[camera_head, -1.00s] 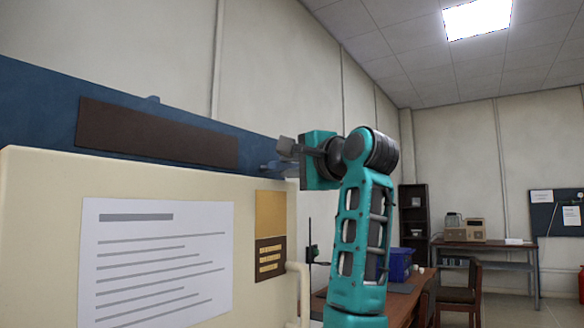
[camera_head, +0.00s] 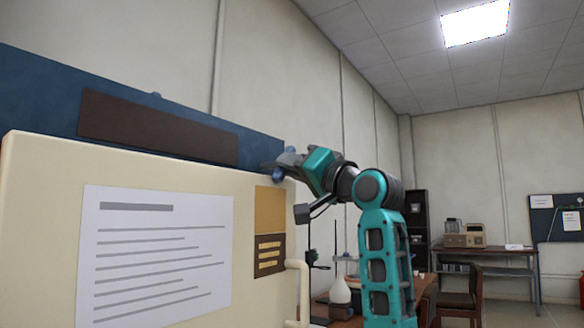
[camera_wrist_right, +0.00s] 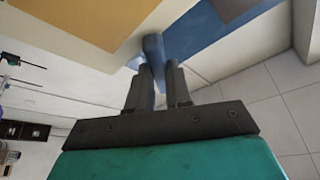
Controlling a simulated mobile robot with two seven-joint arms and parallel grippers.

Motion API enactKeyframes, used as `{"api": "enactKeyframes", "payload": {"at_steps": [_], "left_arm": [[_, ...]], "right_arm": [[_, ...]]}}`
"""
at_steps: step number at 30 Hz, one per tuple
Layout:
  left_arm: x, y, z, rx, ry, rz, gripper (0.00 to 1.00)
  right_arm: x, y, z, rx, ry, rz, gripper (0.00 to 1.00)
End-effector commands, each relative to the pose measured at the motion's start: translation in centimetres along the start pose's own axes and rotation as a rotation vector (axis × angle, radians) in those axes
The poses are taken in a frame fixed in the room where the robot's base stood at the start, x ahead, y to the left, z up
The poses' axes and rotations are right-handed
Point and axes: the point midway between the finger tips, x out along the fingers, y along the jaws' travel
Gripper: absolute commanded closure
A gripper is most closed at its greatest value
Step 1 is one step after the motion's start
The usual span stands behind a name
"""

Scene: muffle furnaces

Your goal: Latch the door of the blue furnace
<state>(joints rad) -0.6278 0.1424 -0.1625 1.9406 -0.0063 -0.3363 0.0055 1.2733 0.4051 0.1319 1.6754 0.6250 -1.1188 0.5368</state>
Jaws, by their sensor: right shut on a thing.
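The blue furnace (camera_head: 40,82) fills the left of the head view. Its cream door (camera_head: 50,170) covers the front and looks close against the body; whether it is fully flush I cannot tell. A blue latch lever (camera_head: 278,173) sits at the door's top right corner. My right gripper (camera_head: 280,163) is shut on this lever, coming from the right. In the right wrist view the lever (camera_wrist_right: 153,50) runs between the two fingers (camera_wrist_right: 158,85) and is partly hidden by them. My left gripper is not in view.
A cream door handle (camera_head: 303,290) stands out below the latch on the door's right edge. A brown table (camera_head: 425,290) with a white bottle (camera_head: 340,290) lies beyond my right arm. A chair and desk stand farther back, with open floor at right.

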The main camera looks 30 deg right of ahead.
Motion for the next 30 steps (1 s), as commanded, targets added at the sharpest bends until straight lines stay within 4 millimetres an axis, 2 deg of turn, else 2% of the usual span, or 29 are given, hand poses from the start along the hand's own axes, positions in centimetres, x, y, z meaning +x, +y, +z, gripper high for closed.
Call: {"api": "enactKeyframes", "payload": {"at_steps": [15, 30], "left_arm": [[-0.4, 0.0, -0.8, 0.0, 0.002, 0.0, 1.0], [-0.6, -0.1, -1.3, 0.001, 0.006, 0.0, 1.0]], "right_arm": [[0.1, 0.5, -0.1, -0.408, -0.006, -0.166, 1.0], [0.1, 0.6, -0.1, -0.574, -0.005, -0.236, 1.0]]}}
